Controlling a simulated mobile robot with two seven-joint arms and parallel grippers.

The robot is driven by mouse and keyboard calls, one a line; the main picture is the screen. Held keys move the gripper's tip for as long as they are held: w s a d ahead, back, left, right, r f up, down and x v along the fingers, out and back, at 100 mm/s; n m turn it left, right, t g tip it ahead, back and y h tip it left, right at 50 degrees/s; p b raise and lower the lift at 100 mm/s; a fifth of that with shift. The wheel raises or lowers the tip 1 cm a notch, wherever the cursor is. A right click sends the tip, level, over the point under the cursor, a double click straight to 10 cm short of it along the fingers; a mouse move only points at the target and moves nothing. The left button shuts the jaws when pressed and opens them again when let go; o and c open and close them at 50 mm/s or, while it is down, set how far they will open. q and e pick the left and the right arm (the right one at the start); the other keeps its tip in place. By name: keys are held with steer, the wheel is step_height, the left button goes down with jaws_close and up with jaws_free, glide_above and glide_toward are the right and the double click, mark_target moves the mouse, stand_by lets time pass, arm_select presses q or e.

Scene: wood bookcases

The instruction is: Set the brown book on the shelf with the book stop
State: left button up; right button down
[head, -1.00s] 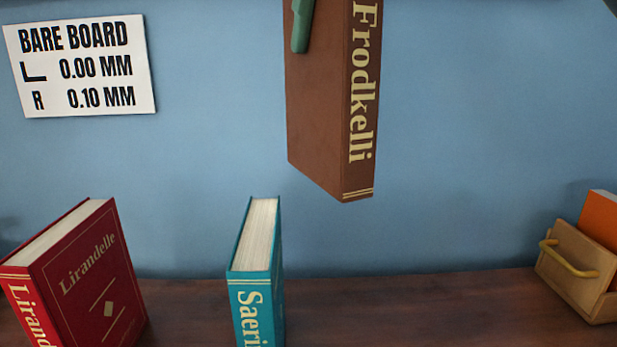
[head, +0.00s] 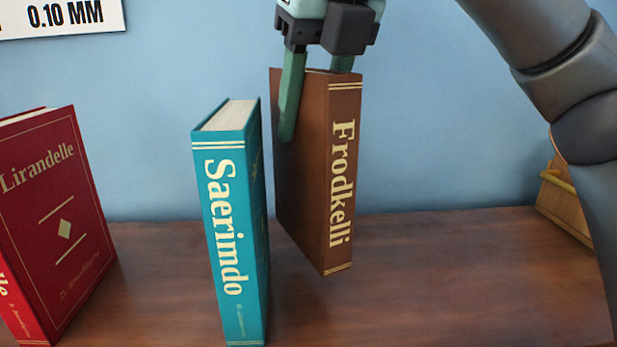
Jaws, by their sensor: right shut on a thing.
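The brown book (head: 341,170), lettered "Frodkelli", hangs upright in my right gripper (head: 317,115). The gripper's green fingers are shut on its upper part, one on the left cover, the other mostly hidden behind the book. The book's lower edge seems to be a little above the wooden shelf (head: 440,270); contact is hard to judge. It is just right of the teal book (head: 228,220), lettered "Saerimdo", which stands upright. A wooden piece with a yellow handle (head: 556,180) at the right, perhaps the book stop, is partly hidden by my right arm. My left gripper is not in view.
A red book (head: 55,215), lettered "Lirandelle", stands at the left. A white sign (head: 62,14) is on the blue wall (head: 440,120). Shelf room is clear between the brown book and the wooden piece.

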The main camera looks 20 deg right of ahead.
mark_target(308, 162)
steer(key=shift+f, duration=0.7)
step_height(308, 162, down, 3)
steer(key=shift+f+b, duration=0.15)
steer(key=shift+b, duration=0.6)
steer(key=shift+f, duration=0.25)
steer(key=shift+c, duration=2.2)
jaws_free()
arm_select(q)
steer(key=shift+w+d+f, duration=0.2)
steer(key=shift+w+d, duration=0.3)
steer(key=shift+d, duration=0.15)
